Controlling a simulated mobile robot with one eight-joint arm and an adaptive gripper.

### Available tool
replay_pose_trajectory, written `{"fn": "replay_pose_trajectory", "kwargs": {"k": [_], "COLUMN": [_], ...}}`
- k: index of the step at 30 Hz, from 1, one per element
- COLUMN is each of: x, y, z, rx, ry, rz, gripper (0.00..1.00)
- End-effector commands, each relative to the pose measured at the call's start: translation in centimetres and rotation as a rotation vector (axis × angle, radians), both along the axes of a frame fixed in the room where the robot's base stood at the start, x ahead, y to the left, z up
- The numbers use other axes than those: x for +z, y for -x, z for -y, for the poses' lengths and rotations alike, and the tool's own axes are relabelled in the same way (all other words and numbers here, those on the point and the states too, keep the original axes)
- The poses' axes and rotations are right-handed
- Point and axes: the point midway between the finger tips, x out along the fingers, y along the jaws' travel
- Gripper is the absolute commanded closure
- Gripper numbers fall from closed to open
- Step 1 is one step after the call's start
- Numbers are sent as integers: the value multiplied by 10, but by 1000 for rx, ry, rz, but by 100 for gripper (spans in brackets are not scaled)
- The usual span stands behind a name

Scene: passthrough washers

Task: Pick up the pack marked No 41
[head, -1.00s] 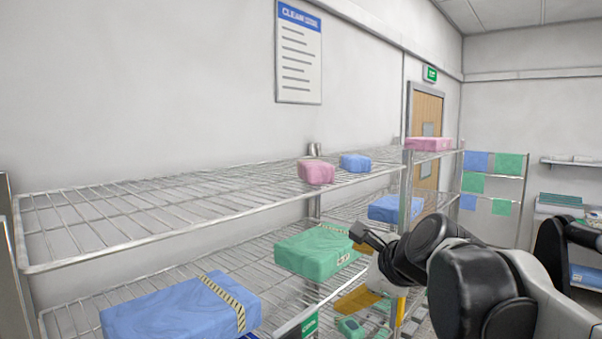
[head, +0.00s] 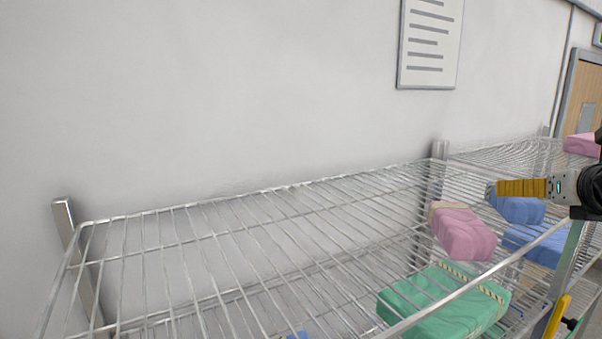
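No label reading No 41 can be made out on any pack. A pink pack (head: 462,232) sits on the upper wire shelf, right of centre. A small blue pack (head: 520,210) is just right of it, partly behind my gripper. A green pack (head: 440,305) with a striped tape lies on the shelf below, seen partly through the wires. My gripper (head: 497,190) reaches in from the right edge with its yellow finger pointing left. It overlaps the blue pack in the picture, above and right of the pink pack. I cannot tell whether it is open or whether it touches anything.
The upper wire shelf (head: 235,255) is bare across its left and middle. A metal post (head: 437,165) rises behind the pink pack. Another blue pack (head: 540,243) lies lower right. A far pink pack (head: 582,146) sits at the right edge. The wall stands close behind.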

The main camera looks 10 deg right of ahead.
Motion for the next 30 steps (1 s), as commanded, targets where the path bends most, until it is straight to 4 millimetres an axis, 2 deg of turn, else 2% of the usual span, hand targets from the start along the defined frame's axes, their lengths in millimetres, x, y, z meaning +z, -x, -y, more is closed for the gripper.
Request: {"fn": "replay_pose_trajectory", "kwargs": {"k": [3,11,18,27,28,30], "x": [-6,-15,-28,-33,-33,-33], "y": [-19,-39,-68,-75,-75,-75], "z": [5,14,29,31,31,31], "rx": [3,2,3,2,2,2], "ry": [0,1,1,1,1,1], "rz": [0,0,-1,0,-1,-1], "gripper": [10,10,10,10,12,34]}}
